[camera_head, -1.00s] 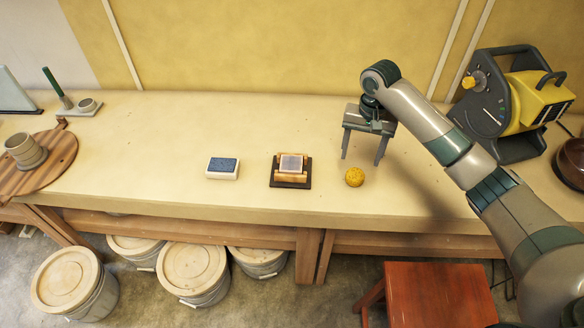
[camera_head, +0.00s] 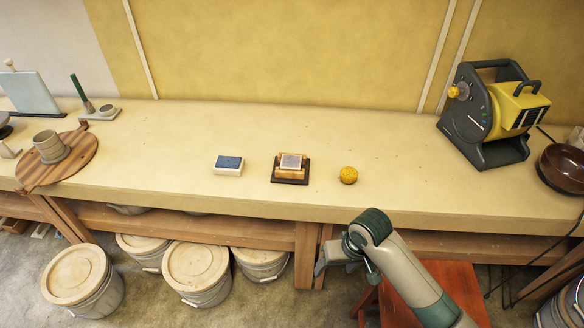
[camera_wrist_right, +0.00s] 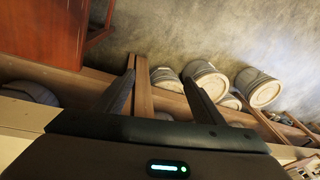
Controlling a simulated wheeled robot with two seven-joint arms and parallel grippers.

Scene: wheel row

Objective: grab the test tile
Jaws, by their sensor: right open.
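A small square grey tile (camera_head: 291,161) rests on a light wooden holder with a dark base (camera_head: 290,180), near the front of the bench. Left of it lies a white block with a dark blue speckled top (camera_head: 229,161). I cannot tell for certain which of the two is the test tile. My right gripper (camera_head: 326,262) is in front of the bench edge, below and right of both. In the right wrist view its two fingers (camera_wrist_right: 158,97) are spread apart with nothing between them. My left gripper is not in view.
A yellow sponge-like ball (camera_head: 348,175) sits right of the wooden holder. The bench's front edge (camera_head: 240,204) lies between my right gripper and the tiles. A red stool (camera_head: 455,285) and lidded buckets (camera_head: 196,268) stand below. The bench behind the tiles is clear.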

